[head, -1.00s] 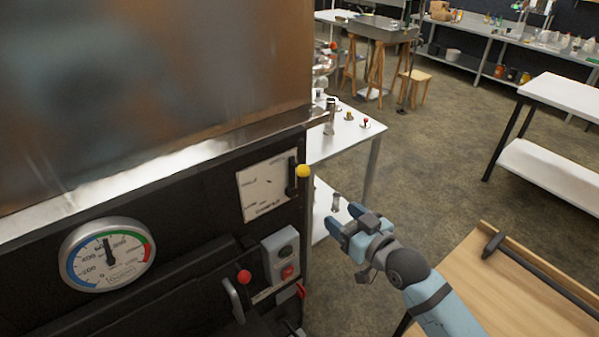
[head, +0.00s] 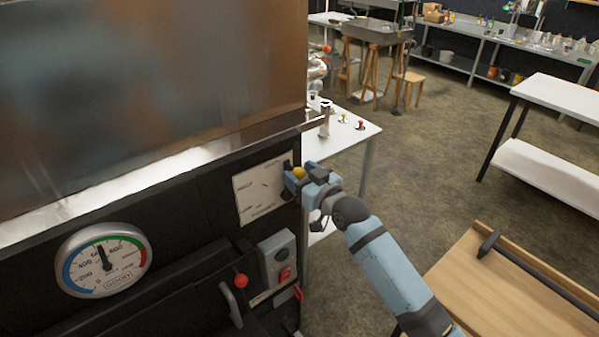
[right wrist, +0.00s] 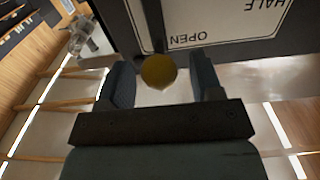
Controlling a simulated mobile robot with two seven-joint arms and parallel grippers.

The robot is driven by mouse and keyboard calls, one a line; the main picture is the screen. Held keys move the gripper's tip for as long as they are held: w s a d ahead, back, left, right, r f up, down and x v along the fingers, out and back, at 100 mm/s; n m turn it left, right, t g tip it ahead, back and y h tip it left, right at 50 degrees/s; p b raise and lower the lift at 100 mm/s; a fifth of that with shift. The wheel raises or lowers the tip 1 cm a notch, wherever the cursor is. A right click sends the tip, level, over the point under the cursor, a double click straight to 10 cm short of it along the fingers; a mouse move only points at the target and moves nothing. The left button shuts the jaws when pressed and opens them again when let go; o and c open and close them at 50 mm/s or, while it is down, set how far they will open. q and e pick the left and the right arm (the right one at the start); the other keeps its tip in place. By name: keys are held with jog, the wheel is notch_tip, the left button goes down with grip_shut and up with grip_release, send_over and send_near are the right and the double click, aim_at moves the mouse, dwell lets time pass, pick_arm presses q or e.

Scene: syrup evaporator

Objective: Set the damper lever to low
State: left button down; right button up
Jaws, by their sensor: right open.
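The damper lever's yellow knob (head: 299,173) shows at the right edge of the black evaporator front, beside a white damper plate (head: 258,192). My right gripper (head: 303,177) is open at the knob. In the right wrist view the yellow knob (right wrist: 159,71) sits between the two open fingers (right wrist: 160,82), with a gap visible on the right; contact on the left is unclear. The plate (right wrist: 230,22) there reads "OPEN" and "HALF", upside down. Most of the lever's arm is hidden by the gripper in the head view. My left gripper is not in view.
A round gauge (head: 104,260), a red-knobbed lever (head: 240,282) and a switch box (head: 277,259) sit lower on the black front. A white table (head: 345,135) stands behind my right gripper. A wooden-topped table (head: 500,285) is at the lower right.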

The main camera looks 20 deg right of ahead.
jog(key=shift+w+a, duration=0.1)
jog(key=shift+w, duration=0.15)
grip_shut()
